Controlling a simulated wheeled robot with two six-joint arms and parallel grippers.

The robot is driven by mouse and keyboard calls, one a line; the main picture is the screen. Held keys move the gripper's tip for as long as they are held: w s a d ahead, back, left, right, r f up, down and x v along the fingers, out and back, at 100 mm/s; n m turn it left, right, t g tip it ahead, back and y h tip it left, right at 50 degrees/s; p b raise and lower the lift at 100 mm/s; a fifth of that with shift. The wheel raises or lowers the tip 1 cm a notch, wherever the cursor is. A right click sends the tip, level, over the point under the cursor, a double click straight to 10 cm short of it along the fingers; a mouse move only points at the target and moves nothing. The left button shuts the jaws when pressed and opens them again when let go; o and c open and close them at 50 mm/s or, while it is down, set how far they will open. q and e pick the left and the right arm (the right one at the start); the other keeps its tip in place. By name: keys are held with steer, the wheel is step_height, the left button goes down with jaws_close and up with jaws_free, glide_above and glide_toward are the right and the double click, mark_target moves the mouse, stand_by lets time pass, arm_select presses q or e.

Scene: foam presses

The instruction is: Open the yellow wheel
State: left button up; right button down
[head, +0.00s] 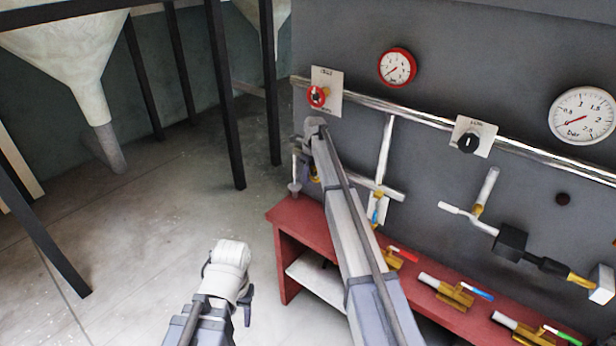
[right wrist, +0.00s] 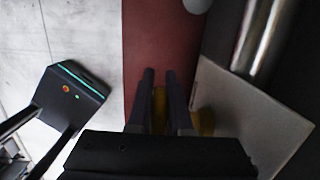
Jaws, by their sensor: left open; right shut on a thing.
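The yellow wheel (head: 314,173) shows as a small yellow patch at the left end of the panel, mostly hidden behind my right arm. In the right wrist view, yellow (right wrist: 159,108) shows between the two dark fingers of my right gripper (right wrist: 160,75), and more yellow (right wrist: 205,121) shows just to the right of them. My right gripper is shut on it; in the head view the gripper (head: 303,158) is partly hidden by its own wrist. My left gripper (head: 247,303) is open and empty, low over the floor, well away from the wheel.
A red bench (head: 290,212) runs below the grey panel and carries several brass valves with coloured levers (head: 455,293). A red knob (head: 317,96), a black knob (head: 468,142) and gauges (head: 397,67) sit on the panel. Black frame legs (head: 225,100) and a hopper (head: 70,55) stand left. Floor between is clear.

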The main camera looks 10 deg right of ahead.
steer(key=shift+s, duration=0.15)
steer(key=c, duration=0.8)
jaws_free()
steer(key=shift+c, duration=0.2)
